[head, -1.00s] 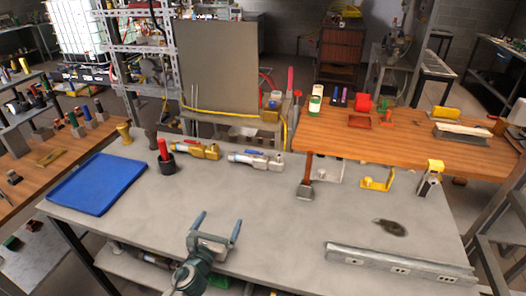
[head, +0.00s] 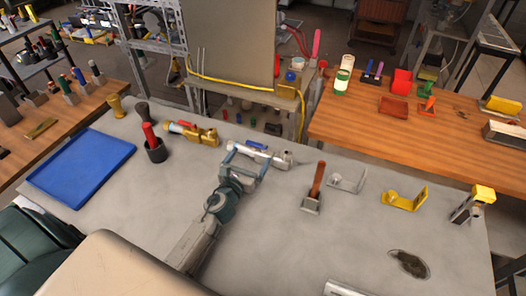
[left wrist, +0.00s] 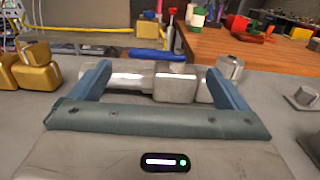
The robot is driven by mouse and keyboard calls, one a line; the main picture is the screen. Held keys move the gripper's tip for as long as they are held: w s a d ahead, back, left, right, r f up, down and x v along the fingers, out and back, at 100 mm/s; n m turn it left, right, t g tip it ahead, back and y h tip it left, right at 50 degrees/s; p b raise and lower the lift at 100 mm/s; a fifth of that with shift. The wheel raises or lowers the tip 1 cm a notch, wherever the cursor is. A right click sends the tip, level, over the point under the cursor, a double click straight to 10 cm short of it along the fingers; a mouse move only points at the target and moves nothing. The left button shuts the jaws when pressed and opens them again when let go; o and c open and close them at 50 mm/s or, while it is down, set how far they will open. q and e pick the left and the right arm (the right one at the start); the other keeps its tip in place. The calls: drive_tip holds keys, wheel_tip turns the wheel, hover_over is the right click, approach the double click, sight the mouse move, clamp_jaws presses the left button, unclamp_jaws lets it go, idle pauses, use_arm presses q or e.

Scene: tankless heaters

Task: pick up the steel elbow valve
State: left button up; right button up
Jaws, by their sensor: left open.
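The steel elbow valve (head: 277,157), silver with a blue handle, lies on the grey table. It also shows in the left wrist view (left wrist: 160,82), lying across the picture just beyond and between the fingers. My left gripper (head: 246,163) is open and empty at the near side of the valve. In the left wrist view its two blue fingers (left wrist: 163,82) stand apart and point toward the valve, overlapping its ends in the picture. I cannot tell whether they touch it. My right gripper is not in view.
A brass valve (head: 199,135) with a red handle lies left of the steel one. Farther left are a dark cup with a red handle (head: 155,148) and a blue tray (head: 82,165). A brush with a wooden handle (head: 314,190) and a yellow bracket (head: 406,200) lie to the right.

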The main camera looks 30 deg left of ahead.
sight(256, 146)
use_arm(q)
drive_tip(key=shift+w, duration=0.9)
drive_tip(key=w, duration=0.4)
drive_tip(key=shift+w+a+r+p, duration=0.1)
drive_tip(key=shift+a+r+p, duration=0.05)
drive_tip(key=shift+a+p, duration=0.2)
drive_tip(key=shift+w, duration=0.6)
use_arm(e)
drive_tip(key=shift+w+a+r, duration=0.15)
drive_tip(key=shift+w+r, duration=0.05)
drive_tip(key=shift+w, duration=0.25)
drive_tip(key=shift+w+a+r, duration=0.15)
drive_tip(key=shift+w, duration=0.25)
use_arm(q)
drive_tip(key=shift+s, duration=0.1)
drive_tip(key=shift+c, duration=0.8)
drive_tip(key=c, duration=1.1)
drive_tip(key=shift+c, duration=1.2)
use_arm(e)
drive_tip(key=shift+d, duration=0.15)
